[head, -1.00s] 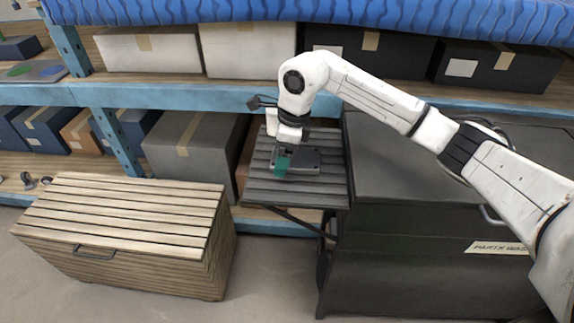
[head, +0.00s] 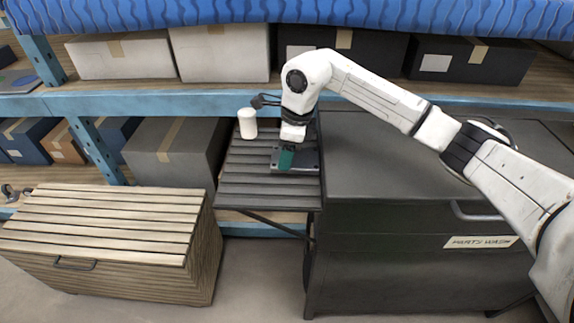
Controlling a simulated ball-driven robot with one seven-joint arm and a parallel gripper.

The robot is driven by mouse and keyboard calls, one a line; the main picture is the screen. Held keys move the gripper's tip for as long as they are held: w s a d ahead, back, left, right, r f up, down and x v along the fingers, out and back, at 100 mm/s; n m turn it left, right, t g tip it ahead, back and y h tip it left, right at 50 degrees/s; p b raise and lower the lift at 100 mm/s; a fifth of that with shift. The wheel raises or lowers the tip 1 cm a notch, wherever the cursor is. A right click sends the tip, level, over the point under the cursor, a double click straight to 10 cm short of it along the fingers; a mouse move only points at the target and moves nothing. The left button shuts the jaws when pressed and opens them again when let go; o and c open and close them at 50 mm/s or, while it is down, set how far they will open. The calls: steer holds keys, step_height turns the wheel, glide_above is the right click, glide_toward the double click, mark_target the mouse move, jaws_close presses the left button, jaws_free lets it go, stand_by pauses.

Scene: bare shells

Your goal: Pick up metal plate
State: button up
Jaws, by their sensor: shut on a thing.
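The metal plate (head: 308,160) is a flat dark grey piece at the right side of the slatted side shelf (head: 245,190). My gripper (head: 287,157) points down over its left-middle part and is shut on it. A teal piece at the fingertips covers the contact. I cannot tell whether the plate is clear of the slats or still touching them.
A white cylinder (head: 247,123) stands at the shelf's back left. The dark parts washer (head: 420,180) adjoins the shelf on the right. A slatted wooden chest (head: 110,225) stands at the left. Racks with boxes (head: 175,145) fill the back.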

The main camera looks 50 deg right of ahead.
steer(key=shift+s+a+f+g, duration=0.1)
steer(key=shift+s+f+g, duration=0.15)
steer(key=shift+f, duration=0.3)
steer(key=shift+s+a+f+g, duration=0.15)
steer(key=shift+s+f, duration=0.1)
steer(key=shift+f, duration=0.3)
steer(key=shift+d+r, duration=0.1)
steer(key=shift+r, duration=0.05)
jaws_close()
step_height(320, 180, up, 3)
steer(key=shift+s+r+b, duration=0.1)
steer(key=shift+s+b, duration=0.05)
steer(key=shift+b, duration=0.3)
steer(key=s+r+b, duration=0.2)
steer(key=s+r, duration=0.8)
steer(key=s, duration=0.3)
steer(key=shift+s+a, duration=0.15)
steer(key=shift+a, duration=0.2)
steer(key=o, duration=1.3)
jaws_free()
